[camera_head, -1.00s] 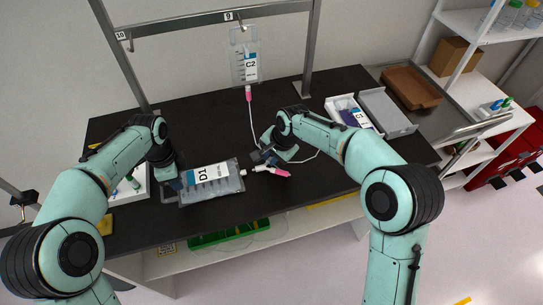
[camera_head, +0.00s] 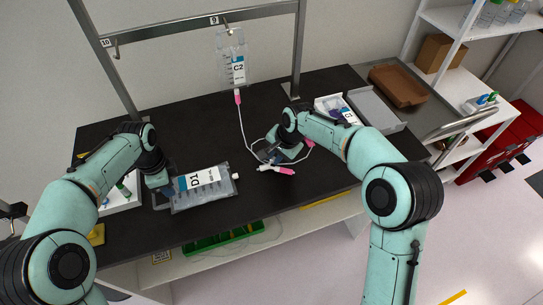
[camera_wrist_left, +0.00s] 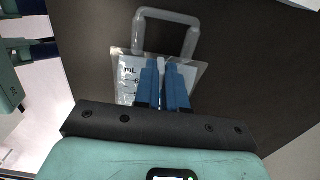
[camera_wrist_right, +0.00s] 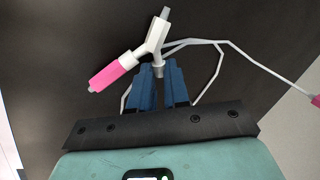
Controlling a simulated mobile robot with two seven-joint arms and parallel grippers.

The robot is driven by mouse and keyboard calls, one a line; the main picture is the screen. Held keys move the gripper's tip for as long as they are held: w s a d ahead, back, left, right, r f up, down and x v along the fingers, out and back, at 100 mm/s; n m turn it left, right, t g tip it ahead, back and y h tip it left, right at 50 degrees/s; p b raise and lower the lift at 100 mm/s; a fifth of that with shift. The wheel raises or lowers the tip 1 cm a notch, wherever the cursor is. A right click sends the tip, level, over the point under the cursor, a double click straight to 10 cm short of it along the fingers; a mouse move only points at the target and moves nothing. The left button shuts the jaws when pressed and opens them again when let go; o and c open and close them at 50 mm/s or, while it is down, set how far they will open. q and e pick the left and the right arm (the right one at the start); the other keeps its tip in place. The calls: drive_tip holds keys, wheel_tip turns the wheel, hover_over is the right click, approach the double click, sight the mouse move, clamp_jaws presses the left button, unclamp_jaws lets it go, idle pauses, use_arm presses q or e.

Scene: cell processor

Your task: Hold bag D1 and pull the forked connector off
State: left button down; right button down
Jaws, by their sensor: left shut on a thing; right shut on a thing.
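Bag D1 (camera_head: 207,190), a clear bag with a white and blue label, lies on the black bench. My left gripper (camera_head: 168,189) is shut on its left end; the left wrist view shows the fingers (camera_wrist_left: 164,72) over that end beside the grey loop. The white forked connector (camera_head: 266,167), with a pink piece, is apart from the port at the bag's right end. My right gripper (camera_head: 273,157) is shut on the connector; the right wrist view shows the Y shape (camera_wrist_right: 152,45) with its stem between the fingers (camera_wrist_right: 160,70).
Bag C2 (camera_head: 231,62) hangs from the metal rack behind, with a pink connector and white tube running down to the fork. Bag C1 (camera_head: 346,117) lies in a white tray at the right, and another tube runs that way. A grey tray (camera_head: 376,110) stands beside it.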

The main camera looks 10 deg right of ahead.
drive_tip(key=shift+f, duration=0.3)
drive_tip(key=c, duration=1)
unclamp_jaws()
drive_tip(key=shift+f, duration=0.1)
drive_tip(key=shift+d, duration=0.1)
drive_tip(key=v, duration=0.8)
use_arm(q)
drive_tip(key=c, duration=1.1)
unclamp_jaws()
